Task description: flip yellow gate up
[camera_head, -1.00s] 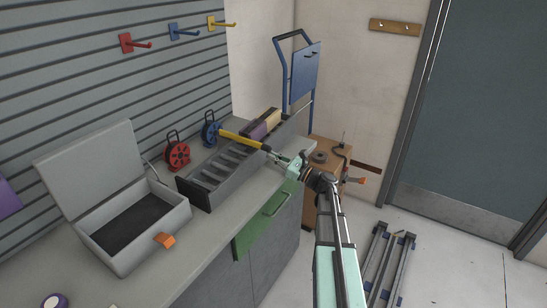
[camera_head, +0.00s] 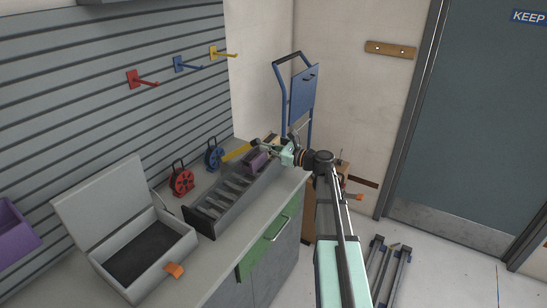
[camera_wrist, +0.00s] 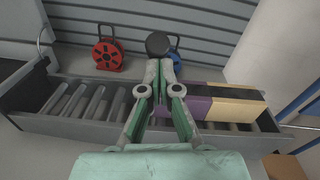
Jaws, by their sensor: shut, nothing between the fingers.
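The yellow bar is not visible in the wrist view.
A purple block (camera_wrist: 190,106) and a tan block (camera_wrist: 233,102) sit in the tray's right part. The red reel (camera_head: 181,180) and blue reel (camera_head: 214,157) stand behind the tray. An open grey box (camera_head: 150,245) is left on the counter. The wall hooks hang above.

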